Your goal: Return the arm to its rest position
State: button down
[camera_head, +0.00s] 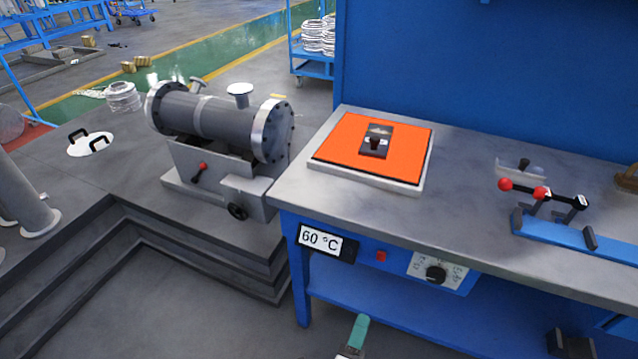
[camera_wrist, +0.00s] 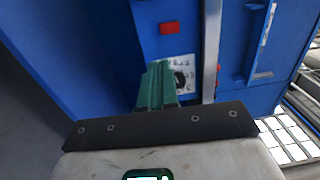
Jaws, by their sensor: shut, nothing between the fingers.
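My gripper (camera_wrist: 157,88) shows in the wrist view with its green fingers together and nothing between them. In the head view its green fingertip (camera_head: 359,327) shows at the bottom edge, in front of the blue workbench and below the tabletop. Most of my arm is out of the head view. In the wrist view the fingers point toward the blue bench front, with a red button (camera_wrist: 170,27) and a dial panel (camera_wrist: 178,72) beyond them. I see no contact between the fingers and the bench.
The workbench (camera_head: 470,215) carries an orange heating pad (camera_head: 340,148) and a blue fixture with red-knobbed levers (camera_head: 541,193). A display reading 60 °C (camera_head: 321,240) is on its front. A flanged grey shell (camera_head: 215,115) stands on the stepped platform at left. The floor in front is clear.

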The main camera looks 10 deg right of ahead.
jog(key=w+a+r+n+t+y+p, duration=0.15)
jog(key=a+r+n+y, duration=0.3)
jog(key=n+y, duration=0.5)
jog(key=w+a+r+n+y+p, duration=0.25)
jog(key=r+n+y, duration=0.25)
jog(key=n+y, duration=0.4)
jog(key=s+d+f+n+g+h+p, duration=0.1)
jog(key=s+d+n+g+h, duration=0.2)
jog(key=s+d+g, duration=0.4)
jog(key=s+d+f+n+g+h+p, duration=0.1)
jog(key=s+d+g, duration=0.7)
jog(key=s, duration=1)
jog(key=d+f+n+h, duration=0.1)
jog(key=d+n+h, duration=0.1)
jog(key=d+h, duration=0.1)
jog(key=shift+s+d+f+h, duration=0.2)
jog(key=shift+s+d+h, duration=0.1)
jog(key=shift+h, duration=0.05)
jog(key=shift+d+g, duration=0.15)
jog(key=shift+g, duration=0.1)
